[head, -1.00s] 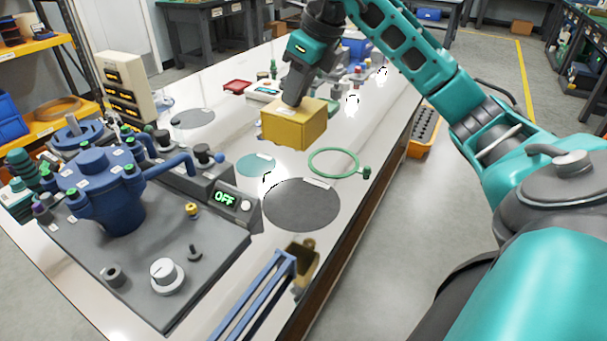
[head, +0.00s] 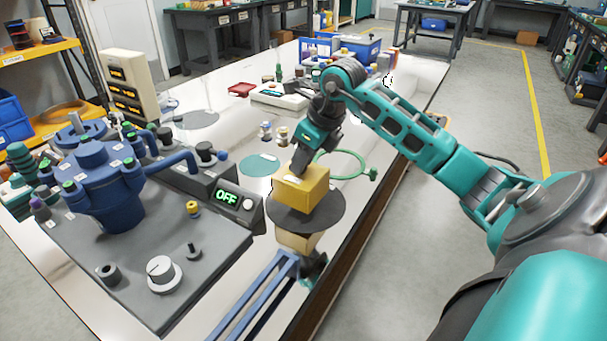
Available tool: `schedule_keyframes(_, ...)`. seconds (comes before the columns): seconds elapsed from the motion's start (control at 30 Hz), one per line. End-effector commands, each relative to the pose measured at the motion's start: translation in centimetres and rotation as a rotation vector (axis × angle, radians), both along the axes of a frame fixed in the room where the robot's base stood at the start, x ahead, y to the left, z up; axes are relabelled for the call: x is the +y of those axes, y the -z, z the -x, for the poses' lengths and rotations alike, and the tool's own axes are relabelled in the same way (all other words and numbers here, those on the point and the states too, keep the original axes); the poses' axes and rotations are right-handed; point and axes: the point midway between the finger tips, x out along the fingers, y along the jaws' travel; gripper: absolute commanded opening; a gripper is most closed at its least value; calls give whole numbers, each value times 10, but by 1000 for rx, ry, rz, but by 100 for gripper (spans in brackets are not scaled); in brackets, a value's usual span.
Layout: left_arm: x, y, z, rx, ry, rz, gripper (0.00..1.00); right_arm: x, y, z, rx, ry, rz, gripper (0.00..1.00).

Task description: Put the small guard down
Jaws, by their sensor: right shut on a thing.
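The small guard, a yellow box (head: 303,193), is at the dark grey round mat (head: 331,214) near the table's right edge. My right gripper (head: 299,172) is shut on the top of the guard, coming down from above. The guard looks upright and covers the middle of the mat. I cannot tell whether its underside touches the mat or hangs just above it. My left gripper is not in view.
A blue pump fixture (head: 105,185) on a grey base with an OFF display (head: 227,197) stands at left. A green ring (head: 345,163) lies behind the mat, a flat teal disc (head: 258,165) behind left. A blue rack (head: 262,290) is in front.

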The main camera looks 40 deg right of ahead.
Motion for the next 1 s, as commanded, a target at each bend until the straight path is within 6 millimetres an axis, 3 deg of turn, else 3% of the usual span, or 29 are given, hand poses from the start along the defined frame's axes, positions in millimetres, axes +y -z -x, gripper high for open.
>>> schedule_keyframes(0.2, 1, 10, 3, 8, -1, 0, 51, 0, 34, 0, 2, 1, -2, 0)
schedule_keyframes(0.6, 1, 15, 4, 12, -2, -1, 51, 0, 40, 0, -1, 0, 1, 0)
schedule_keyframes(0.63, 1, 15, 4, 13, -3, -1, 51, 0, 41, 0, 1, 0, 1, 29)
schedule_keyframes(0.9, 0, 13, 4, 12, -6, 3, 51, 0, 40, 0, 1, 1, 0, 54)
schedule_keyframes(1.0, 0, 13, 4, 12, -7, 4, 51, 0, 40, 0, 1, 1, 0, 54)
